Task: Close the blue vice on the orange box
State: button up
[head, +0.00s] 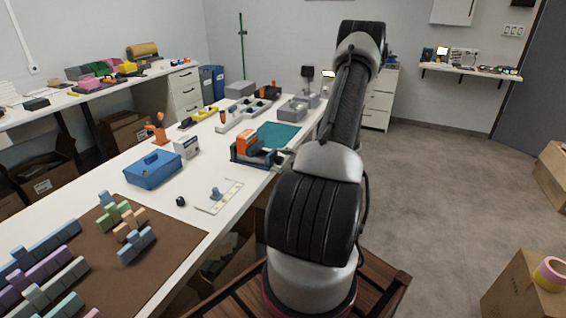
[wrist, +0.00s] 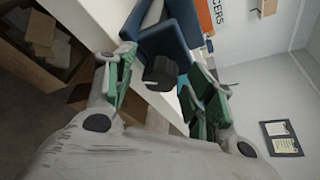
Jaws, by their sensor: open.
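The blue vice (head: 240,159) stands near the right edge of the white table, and the orange box (head: 246,141) sits upright in it. In the wrist view the blue vice (wrist: 178,30) fills the top middle. A dark handle end (wrist: 160,72) sticks out from the vice towards my camera. My gripper (wrist: 161,66) is open, with its green-padded fingers on either side of that handle end. I cannot tell whether they touch it. In the head view my arm mostly hides the gripper.
A blue case (head: 153,172), a small white box (head: 187,147) and a stamp-like piece (head: 216,193) on a pale board lie left of the vice. A green mat (head: 279,135) lies behind it. Cartons (wrist: 45,35) lie below the table.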

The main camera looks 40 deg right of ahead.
jog(key=c, duration=1)
jog(key=shift+m+g, duration=0.4)
jog(key=shift+m, duration=0.2)
jog(key=o, duration=1)
jog(key=shift+s+r, duration=0.1)
jog(key=v, duration=1.1)
jog(key=shift+s+d, duration=0.25)
jog(key=shift+s, duration=0.1)
jog(key=x, duration=1.2)
jog(key=shift+a+r, duration=0.1)
jog(key=shift+a, duration=0.1)
